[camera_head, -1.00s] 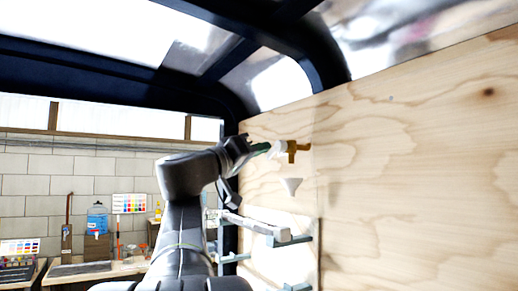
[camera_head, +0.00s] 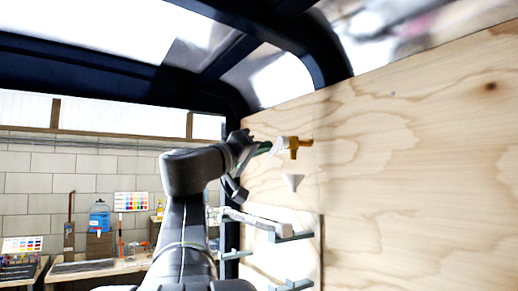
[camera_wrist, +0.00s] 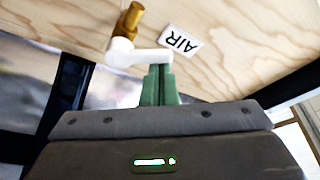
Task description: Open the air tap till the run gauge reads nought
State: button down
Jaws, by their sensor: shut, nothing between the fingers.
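The air tap is a brass fitting (camera_head: 294,143) on the plywood wall, with a white lever handle (camera_wrist: 136,55) that runs sideways from the brass body (camera_wrist: 130,20) in the wrist view. A white label reading AIR (camera_wrist: 180,42) is on the wood beside it. My gripper (camera_wrist: 158,72) has green fingers, shut together with nothing between them. Their tips are at the lever's right part, touching or very close; I cannot tell which. In the head view my gripper (camera_head: 264,148) reaches the tap from the left. No run gauge shows in any view.
A white funnel-shaped piece (camera_head: 293,182) is on the plywood wall (camera_head: 420,170) below the tap. Rails with pale panels (camera_head: 262,222) stand lower down. A dark frame post (camera_head: 232,190) is close behind my arm. A bench with a blue water container (camera_head: 99,217) is far left.

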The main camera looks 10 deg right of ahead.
jog(key=n, duration=0.1)
jog(key=f+n+y, duration=0.1)
jog(key=n, duration=0.2)
jog(key=shift+s+d+f+t+b, duration=0.1)
jog(key=shift+s+f+t+b, duration=0.1)
jog(key=shift+s+t+b, duration=0.1)
jog(key=shift+s+f+n+y+b, duration=0.3)
jog(key=shift+f+n+b, duration=0.15)
jog(key=shift+b, duration=0.45)
jog(key=shift+d, duration=0.1)
jog(key=shift+s+d+f+b, duration=0.1)
jog(key=shift+s+b, duration=0.15)
jog(key=shift+b, duration=0.65)
